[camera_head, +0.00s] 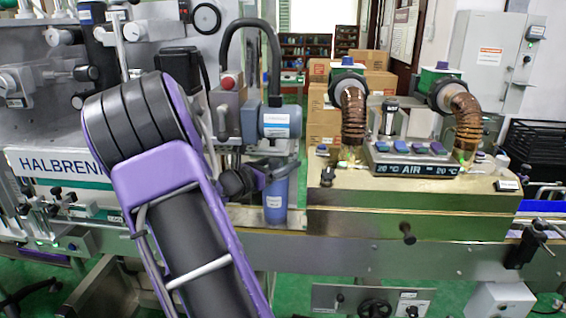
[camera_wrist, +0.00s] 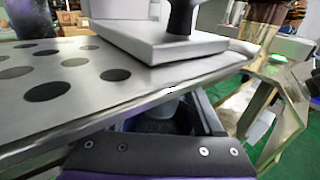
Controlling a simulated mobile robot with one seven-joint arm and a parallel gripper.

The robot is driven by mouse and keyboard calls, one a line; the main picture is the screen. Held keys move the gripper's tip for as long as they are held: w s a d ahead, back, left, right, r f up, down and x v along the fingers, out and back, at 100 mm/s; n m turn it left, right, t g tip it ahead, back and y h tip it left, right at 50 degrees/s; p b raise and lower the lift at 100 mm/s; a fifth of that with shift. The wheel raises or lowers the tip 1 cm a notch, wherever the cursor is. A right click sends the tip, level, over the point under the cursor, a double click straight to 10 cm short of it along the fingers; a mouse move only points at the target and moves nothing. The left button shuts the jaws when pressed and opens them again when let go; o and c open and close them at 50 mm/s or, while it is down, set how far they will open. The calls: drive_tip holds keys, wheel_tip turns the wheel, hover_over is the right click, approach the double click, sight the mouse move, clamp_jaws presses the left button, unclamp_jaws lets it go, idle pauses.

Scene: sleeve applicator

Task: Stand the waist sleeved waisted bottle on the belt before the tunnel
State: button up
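A blue bottle (camera_head: 276,202) with a white label stands upright, to the left of the tan tunnel (camera_head: 350,200), with its base over the metal belt line. I cannot tell whether its base touches the belt. My dark gripper (camera_head: 276,168) is at the bottle's upper part and hides its top. In the wrist view my gripper (camera_wrist: 165,112) points under the edge of a perforated metal plate, with a dark rounded shape between its fingers. The plate's edge hides the fingertips, so their grip is unclear.
A blue cylindrical machine unit (camera_head: 280,122) and a black curved hose (camera_head: 250,35) are just above my gripper. The perforated metal plate (camera_wrist: 105,95) lies close over my fingers. Two brown ducts (camera_head: 353,110) rise from the tunnel. The HALBRENN machine (camera_head: 60,165) stands at left.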

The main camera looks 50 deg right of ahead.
sight(271, 167)
drive_tip(key=shift+r, duration=0.1)
drive_tip(key=shift+a, duration=0.4)
drive_tip(key=a+p, duration=0.1)
drive_tip(key=a, duration=0.5)
drive_tip(key=shift+a, duration=0.4)
